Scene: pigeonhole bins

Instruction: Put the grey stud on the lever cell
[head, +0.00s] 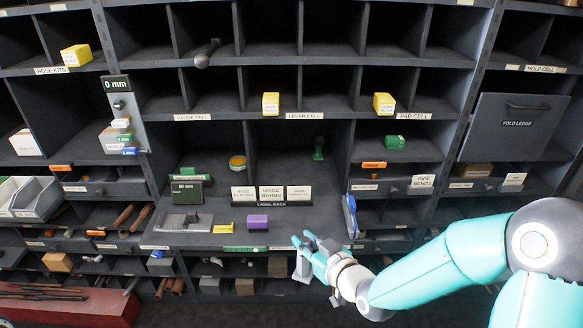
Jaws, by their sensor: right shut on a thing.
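My right gripper (312,256) is low in front of the bench, right of centre, shut on a small grey piece (301,268). The piece appears to be the grey stud; the fingers partly cover it, so its full shape is hard to tell. The LEVER CELL label (305,116) is on a shelf edge higher up. Under it is a wide dark cell (284,150) with a small green upright part (318,148) at its back. The gripper is below and in front of this cell, apart from it. My left gripper is not in view.
A label rack (272,204) with white cards stands across the cell's front. A blue item (350,215) leans right of the cell. Yellow boxes (271,103) stand on the shelf above.

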